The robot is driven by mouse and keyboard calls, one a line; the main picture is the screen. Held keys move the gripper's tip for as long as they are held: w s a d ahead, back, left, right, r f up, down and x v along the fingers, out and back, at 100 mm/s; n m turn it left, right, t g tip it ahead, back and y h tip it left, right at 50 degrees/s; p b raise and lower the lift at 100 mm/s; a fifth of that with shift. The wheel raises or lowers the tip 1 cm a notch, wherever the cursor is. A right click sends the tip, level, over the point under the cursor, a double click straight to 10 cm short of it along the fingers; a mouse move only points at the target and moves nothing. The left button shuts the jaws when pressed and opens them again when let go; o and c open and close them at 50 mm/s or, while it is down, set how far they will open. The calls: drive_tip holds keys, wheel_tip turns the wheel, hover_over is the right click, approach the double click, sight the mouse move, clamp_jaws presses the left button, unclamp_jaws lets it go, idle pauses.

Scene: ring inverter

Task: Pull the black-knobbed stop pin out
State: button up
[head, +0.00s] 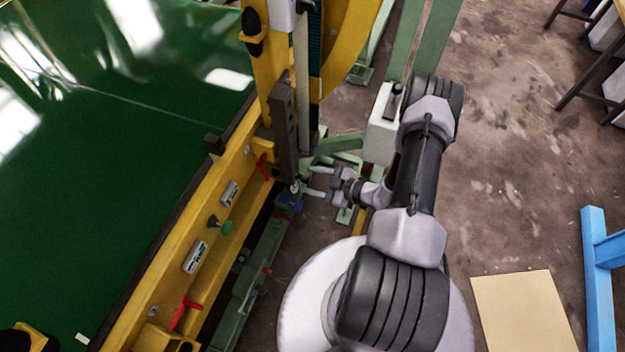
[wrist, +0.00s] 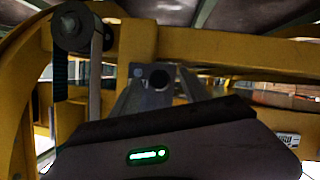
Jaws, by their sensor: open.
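The black knob of the stop pin (wrist: 160,78) shows in the wrist view as a small dark round end, just beyond my gripper's dark body and framed by its grey fingers. In the head view my gripper (head: 309,181) points left at the lower end of a dark upright bar (head: 286,130) on the yellow frame. Its two pale fingers are apart, with a gap between them. A small round end (head: 295,187) sits at the bar's foot near the fingertips; I cannot tell if it is the knob. The pin's shaft is hidden. I see no contact between fingers and knob.
A blue part (head: 298,204) lies just below the gripper. A white box (head: 383,125) on a green post stands behind the arm. Brown floor (head: 520,170) at right is mostly clear.

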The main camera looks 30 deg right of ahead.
clamp_jaws()
drive_tip(key=s+d, duration=0.6)
drive_tip(key=s, duration=0.2)
drive_tip(key=shift+b, duration=0.4)
idle(0.8)
drive_tip(key=shift+d, duration=0.1)
